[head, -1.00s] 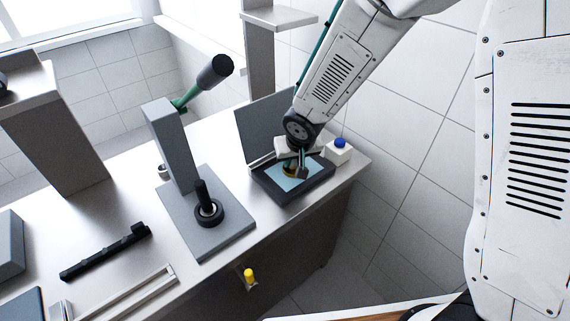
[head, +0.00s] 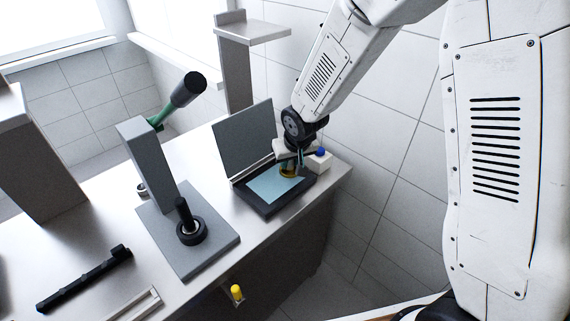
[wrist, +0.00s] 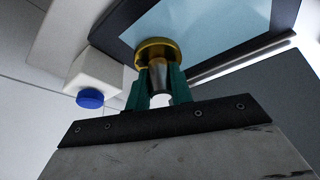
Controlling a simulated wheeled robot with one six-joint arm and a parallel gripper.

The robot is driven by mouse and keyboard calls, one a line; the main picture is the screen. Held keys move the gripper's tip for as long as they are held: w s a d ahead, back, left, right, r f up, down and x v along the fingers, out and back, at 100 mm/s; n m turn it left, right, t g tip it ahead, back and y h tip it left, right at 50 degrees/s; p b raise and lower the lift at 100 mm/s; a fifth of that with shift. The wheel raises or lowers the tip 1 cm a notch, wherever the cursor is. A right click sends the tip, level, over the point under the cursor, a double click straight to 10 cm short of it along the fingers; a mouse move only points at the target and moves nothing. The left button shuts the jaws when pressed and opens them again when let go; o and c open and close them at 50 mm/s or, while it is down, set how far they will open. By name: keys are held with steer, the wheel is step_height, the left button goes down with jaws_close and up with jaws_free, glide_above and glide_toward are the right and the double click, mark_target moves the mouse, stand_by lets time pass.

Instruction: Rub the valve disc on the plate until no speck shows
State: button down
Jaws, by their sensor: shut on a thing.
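The valve disc (head: 289,171) is brass-coloured with a grey metal stem; it also shows in the wrist view (wrist: 157,52). My gripper (wrist: 158,78) has green fingers, shut on the stem, with the disc beyond the fingertips. In the head view my gripper (head: 290,160) is over the far right end of the plate. The plate (head: 268,187) is light blue and lies in a dark frame; it also shows in the wrist view (wrist: 215,25). The disc is at the plate's edge; I cannot tell whether it touches. The disc's underside is hidden, so no speck can be seen.
A white bottle with a blue cap (head: 320,159) stands close right of the plate. A grey raised lid (head: 243,140) stands behind it. A lever press (head: 150,165) on a grey base is to the left. A black bar (head: 85,279) lies front left.

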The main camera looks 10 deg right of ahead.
steer(key=shift+s+a, duration=0.5)
steer(key=shift+a, duration=0.25)
steer(key=shift+s+a, duration=0.55)
steer(key=shift+a, duration=0.25)
steer(key=shift+s+a, duration=0.5)
steer(key=shift+a, duration=0.25)
steer(key=shift+s+a+f, duration=0.1)
steer(key=shift+s+a, duration=0.7)
steer(key=shift+a, duration=0.35)
steer(key=shift+s+a, duration=0.8)
steer(key=shift+a, duration=0.3)
steer(key=shift+d, duration=0.2)
steer(key=shift+w+d, duration=0.75)
steer(key=shift+d, duration=0.3)
steer(key=shift+w+d, duration=0.75)
steer(key=shift+d, duration=0.3)
